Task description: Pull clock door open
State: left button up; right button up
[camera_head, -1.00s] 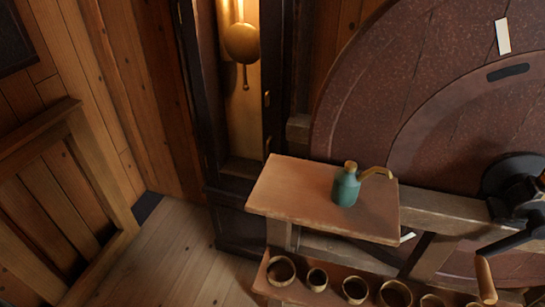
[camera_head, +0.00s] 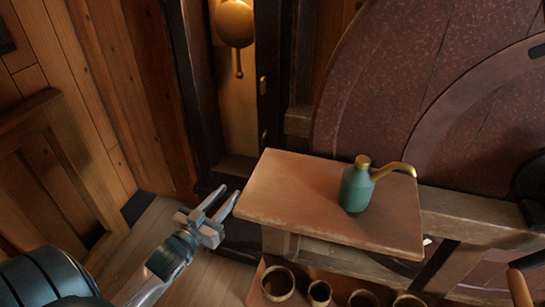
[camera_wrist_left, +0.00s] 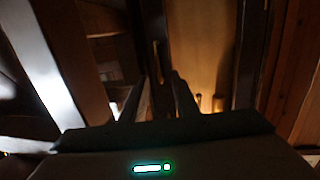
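The tall dark wooden clock case (camera_head: 196,65) stands against the plank wall at the upper middle of the head view. A brass pendulum (camera_head: 235,25) hangs inside it before a golden back panel. Small brass fittings (camera_head: 263,86) sit on its dark right upright; I cannot tell where the door's edge lies or how far it stands open. My left gripper (camera_head: 223,196) is open and empty, low in front of the case, left of the shelf's corner. The left wrist view shows its fingers (camera_wrist_left: 160,98) apart, with the golden panel (camera_wrist_left: 203,50) beyond. My right gripper is out of view.
A wooden shelf (camera_head: 290,195) carrying a green oil can (camera_head: 356,187) juts out just right of my left gripper. Several turned rings (camera_head: 278,282) stand on a lower shelf. A large reddish wheel (camera_head: 420,90) fills the right. Plank floor is free at the lower left.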

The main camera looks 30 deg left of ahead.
pick_arm(q)
jog(key=shift+w+d+r, duration=0.1)
jog(key=shift+d+r, duration=0.05)
jog(key=shift+r, duration=0.4)
jog(key=shift+d+r, duration=0.15)
jog(key=shift+r, duration=0.4)
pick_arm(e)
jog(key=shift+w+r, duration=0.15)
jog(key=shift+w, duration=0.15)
pick_arm(q)
jog(key=shift+w, duration=0.15)
